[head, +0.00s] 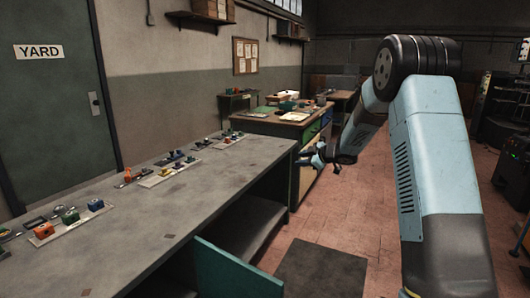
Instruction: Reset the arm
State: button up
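My arm, light blue with black joints, rises at the right of the head view and bends over at the top. My gripper (311,158) hangs at the arm's far end, over the floor just off the right edge of the long grey bench (165,228). It is small and dark here, and I cannot make out whether its fingers are apart. I see nothing held in it.
Several trays with small coloured parts (72,222) line the bench's back edge. A cluttered workbench (300,115) stands beyond. A teal panel (232,270) juts out at the bench's front. A dark mat (320,272) lies on the open red tile floor. Dark machines stand at right.

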jog(key=s+d+r+m+t+h, duration=0.2)
jog(key=s+d+r+m+h, duration=0.15)
jog(key=r, duration=0.35)
jog(key=s+d+r+m+t+h, duration=0.1)
jog(key=s+d+r+m+h, duration=0.2)
jog(key=r, duration=0.4)
jog(key=s+d+r+m+h, duration=0.2)
jog(key=s+r, duration=0.1)
jog(key=s, duration=0.4)
jog(key=s+d+r+m+h, duration=0.1)
jog(key=s+d+r+m, duration=0.15)
jog(key=s, duration=0.45)
jog(key=s+a+f+m+g, duration=0.1)
jog(key=s+f+m+g, duration=0.1)
jog(key=s, duration=0.9)
jog(key=s+a+f+m+g, duration=0.1)
jog(key=s+f+g, duration=0.1)
jog(key=s, duration=1)
jog(key=s+a+f+m+g, duration=0.1)
jog(key=s+f+m+g, duration=0.1)
jog(key=s, duration=0.9)
jog(key=shift+s+m+g+y, duration=0.2)
jog(key=shift+m+g+y, duration=0.1)
jog(key=shift+g+y, duration=0.2)
